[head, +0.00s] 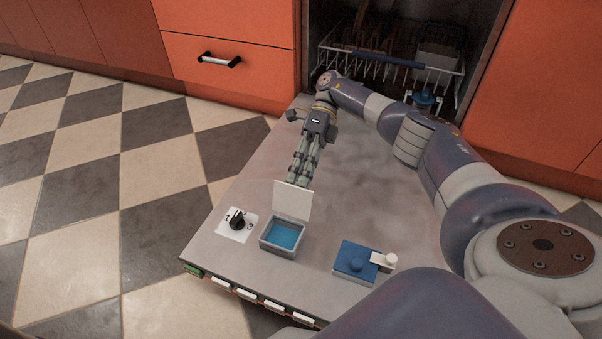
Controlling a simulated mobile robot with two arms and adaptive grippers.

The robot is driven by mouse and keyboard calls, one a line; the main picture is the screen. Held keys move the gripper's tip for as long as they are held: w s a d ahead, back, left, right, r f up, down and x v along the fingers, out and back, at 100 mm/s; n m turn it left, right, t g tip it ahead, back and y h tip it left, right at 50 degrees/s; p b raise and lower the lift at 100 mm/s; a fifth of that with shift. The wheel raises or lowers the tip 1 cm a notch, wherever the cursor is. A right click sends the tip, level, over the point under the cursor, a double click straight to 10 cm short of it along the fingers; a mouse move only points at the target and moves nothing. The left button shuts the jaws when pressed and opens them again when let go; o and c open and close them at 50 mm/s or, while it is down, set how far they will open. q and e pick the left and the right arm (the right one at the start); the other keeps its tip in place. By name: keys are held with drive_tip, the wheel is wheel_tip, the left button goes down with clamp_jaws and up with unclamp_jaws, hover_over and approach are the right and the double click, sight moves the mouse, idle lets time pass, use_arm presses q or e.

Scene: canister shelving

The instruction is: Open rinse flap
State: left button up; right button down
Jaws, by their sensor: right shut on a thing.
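The rinse flap (293,201) is a pale, thin lid standing up, tilted open, at the far edge of a grey square compartment (269,247). Blue liquid (281,234) shows inside the compartment. My right gripper (302,174) reaches in from above, its fingers shut on the flap's upper edge. The fingertips partly hide the contact. My left gripper is not in view.
The dishwasher door (330,199) lies lowered. It bears a black dial (237,220) at left and a blue lidded compartment (353,262) with a white latch (384,261) at right. A rack (391,62) stands inside the dishwasher behind my right arm. Orange cabinets flank it.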

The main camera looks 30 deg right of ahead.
drive_tip(key=shift+s+a+f, duration=0.2)
drive_tip(key=shift+a+f, duration=0.05)
drive_tip(key=shift+f, duration=0.35)
drive_tip(key=shift+s+a+f, duration=0.15)
drive_tip(key=shift+a+f, duration=0.05)
drive_tip(key=shift+f, duration=0.35)
drive_tip(key=c, duration=1.7)
unclamp_jaws()
drive_tip(key=shift+o, duration=1.4)
drive_tip(key=shift+a+f, duration=0.1)
drive_tip(key=shift+a, duration=0.05)
drive_tip(key=shift+g, duration=0.3)
wheel_tip(320, 180, up, 11)
drive_tip(key=shift+w+f, duration=0.1)
drive_tip(key=shift+c, duration=0.2)
